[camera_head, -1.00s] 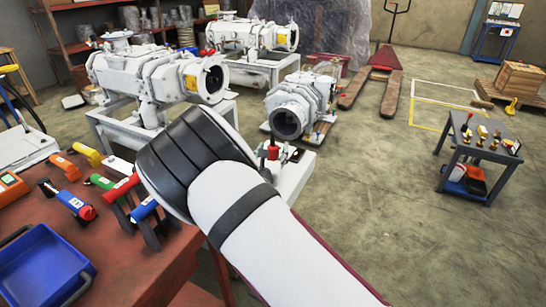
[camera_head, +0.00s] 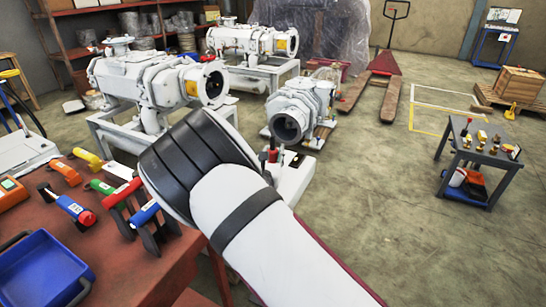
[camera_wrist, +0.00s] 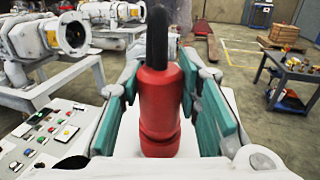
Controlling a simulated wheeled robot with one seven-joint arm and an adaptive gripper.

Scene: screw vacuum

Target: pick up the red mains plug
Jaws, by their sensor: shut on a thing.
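The red mains plug (camera_wrist: 160,105) stands upright in the middle of the wrist view, with a black piece rising from its top. My gripper (camera_wrist: 160,80) has its teal-padded fingers on both sides of the plug and is shut on it. In the head view the red plug (camera_head: 272,156) shows as a small red spot just past my wrist. My arm hides most of the gripper there. Whether the plug's lower end touches anything is hidden.
A white panel with coloured buttons (camera_wrist: 38,140) lies at lower left in the wrist view. A red bench (camera_head: 115,240) with several tools and a blue tray (camera_head: 42,272) is at left. White pumps (camera_head: 150,80) stand behind. The floor at right is open before a small table (camera_head: 480,150).

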